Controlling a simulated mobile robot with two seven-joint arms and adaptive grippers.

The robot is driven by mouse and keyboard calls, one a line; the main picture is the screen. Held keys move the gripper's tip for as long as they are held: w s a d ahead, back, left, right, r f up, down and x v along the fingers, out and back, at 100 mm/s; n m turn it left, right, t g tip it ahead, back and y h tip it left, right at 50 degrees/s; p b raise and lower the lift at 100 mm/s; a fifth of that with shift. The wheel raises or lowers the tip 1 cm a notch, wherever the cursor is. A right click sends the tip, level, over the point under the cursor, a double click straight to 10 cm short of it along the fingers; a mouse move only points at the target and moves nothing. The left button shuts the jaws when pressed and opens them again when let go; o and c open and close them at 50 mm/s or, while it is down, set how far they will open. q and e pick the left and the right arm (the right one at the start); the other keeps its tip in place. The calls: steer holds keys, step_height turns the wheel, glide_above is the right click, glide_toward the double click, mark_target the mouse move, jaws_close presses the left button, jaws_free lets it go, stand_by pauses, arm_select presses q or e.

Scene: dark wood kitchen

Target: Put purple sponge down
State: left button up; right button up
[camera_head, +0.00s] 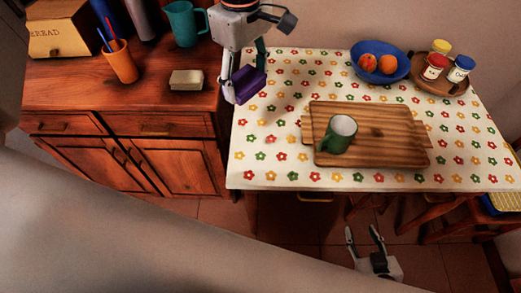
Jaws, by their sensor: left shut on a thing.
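The purple sponge (248,83) is a small dark purple block in the head view. My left gripper (242,88) points down and is shut on the sponge, with a finger on either side. The sponge appears over the left edge of the table (237,178), close to the wooden cabinet. I cannot tell whether it touches the tablecloth or hangs above it. My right gripper (363,232) is empty, its fingers spread, low in front of the table's near edge.
A cutting board (400,145) with a green mug (336,140) lies mid-table. A blue bowl (356,52) of orange fruit and a tray of jars (436,66) stand behind. A beige block (186,80) and an orange cup (121,64) are on the cabinet. The table's front left is clear.

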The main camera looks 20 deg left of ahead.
arm_select(q)
steer(key=d+n+b, duration=0.1)
steer(key=n, duration=0.1)
steer(key=d+f+n, duration=0.1)
steer(key=shift+w+d+f+n+b, duration=0.1)
steer(key=shift+f+n+b, duration=0.05)
steer(key=shift+n+b, duration=0.25)
steer(key=d+n+b, duration=0.1)
steer(key=d+n, duration=0.1)
steer(key=n, duration=0.2)
steer(key=b, duration=0.2)
glide_above(263, 148)
step_height(263, 148, down, 16)
steer(key=shift+r, duration=0.1)
step_height(263, 148, down, 4)
steer(key=shift+f, duration=0.25)
arm_select(e)
steer(key=f, duration=0.6)
steer(key=shift+s+d, duration=0.35)
steer(key=shift+r, duration=0.1)
arm_select(q)
steer(key=o, duration=1.1)
steer(key=shift+f, duration=0.1)
steer(key=shift+o, duration=0.2)
